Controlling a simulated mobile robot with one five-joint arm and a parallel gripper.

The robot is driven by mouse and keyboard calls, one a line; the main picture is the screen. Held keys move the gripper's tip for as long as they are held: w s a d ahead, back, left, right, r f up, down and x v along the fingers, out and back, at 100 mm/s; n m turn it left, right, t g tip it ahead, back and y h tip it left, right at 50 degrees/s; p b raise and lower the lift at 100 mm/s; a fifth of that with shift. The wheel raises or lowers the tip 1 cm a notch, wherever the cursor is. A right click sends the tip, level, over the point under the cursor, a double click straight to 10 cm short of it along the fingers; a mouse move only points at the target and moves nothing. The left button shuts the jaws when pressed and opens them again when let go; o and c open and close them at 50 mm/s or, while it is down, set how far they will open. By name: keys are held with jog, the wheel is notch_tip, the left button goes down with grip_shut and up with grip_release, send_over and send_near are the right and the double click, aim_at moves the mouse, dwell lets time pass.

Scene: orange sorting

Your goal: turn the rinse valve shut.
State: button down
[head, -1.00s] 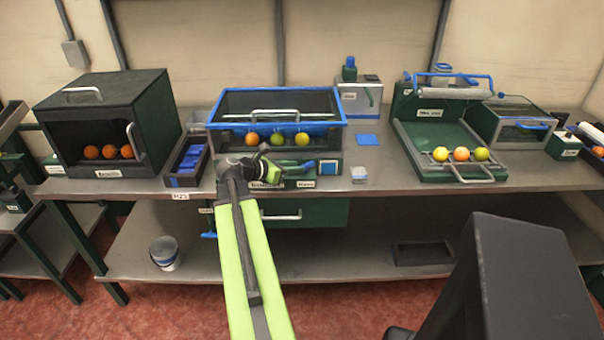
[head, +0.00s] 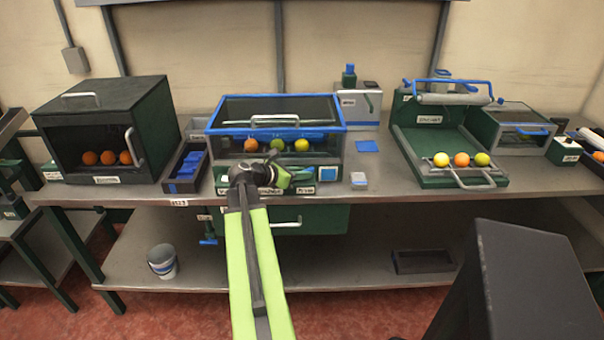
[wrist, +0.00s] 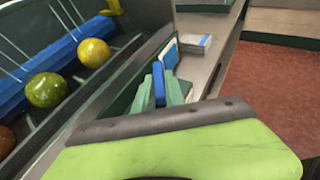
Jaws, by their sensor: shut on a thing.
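My gripper (head: 283,178) is at the front of the washer (head: 334,150), just below its row of fruit. In the wrist view its pale green fingers (wrist: 160,90) are shut on a small upright blue handle (wrist: 159,82). I take this to be the rinse valve's handle. In the head view my wrist hides the handle and part of the labels on the washer's front. How far the valve is turned cannot be told. A blue panel (head: 327,174) is just right of the gripper.
The washer's blue-framed lid has a front handle (head: 275,119) above my wrist. A small pale block (head: 359,180) lies right of the washer. A dark bin (head: 187,172) stands to its left, and a tray with three fruits (head: 461,181) stands farther right. A bucket (head: 163,261) sits on the lower shelf.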

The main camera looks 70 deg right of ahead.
jog(key=shift+w+d+m+g+y, duration=0.3)
jog(key=shift+w+m+g+y, duration=0.1)
jog(key=shift+m, duration=0.1)
jog(key=shift+s+m+g+y, duration=0.1)
jog(key=shift+m+g+y, duration=0.6)
jog(key=shift+m+g, duration=0.15)
jog(key=shift+a, duration=0.15)
jog(key=c, duration=1.7)
grip_release()
jog(key=p+v, duration=0.6)
jog(key=v, duration=1.1)
jog(key=shift+r+p, duration=0.1)
jog(key=shift+p, duration=0.25)
